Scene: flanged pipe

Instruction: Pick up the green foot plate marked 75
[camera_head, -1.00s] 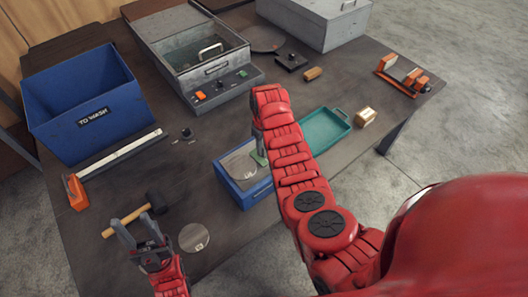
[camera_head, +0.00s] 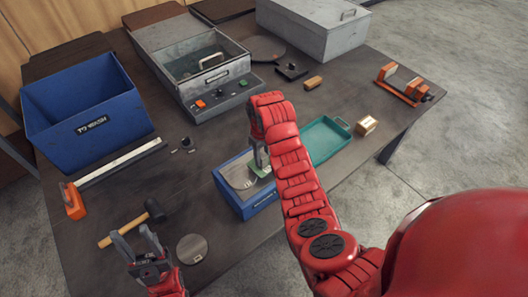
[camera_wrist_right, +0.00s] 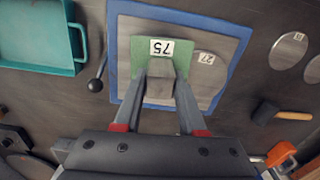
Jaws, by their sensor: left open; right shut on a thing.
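The green foot plate (camera_wrist_right: 150,58) carries a white label reading 75 and a grey block (camera_wrist_right: 160,88) on its face. My right gripper (camera_wrist_right: 160,92) is shut on the foot plate by this block. In the head view the foot plate (camera_head: 260,170) shows as a small green patch under the right gripper (camera_head: 259,158), over the blue box (camera_head: 262,203) with a grey top. I cannot tell whether it touches that top. My left gripper (camera_head: 138,244) is open and empty, near the table's front edge.
A round plate marked 27 (camera_wrist_right: 205,65) lies beside the foot plate. A mallet (camera_head: 153,209) and a grey disc (camera_head: 192,249) lie near my left gripper. A teal tray (camera_head: 326,140) stands right of the box. The blue TO WASH bin (camera_head: 85,110) is at the left.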

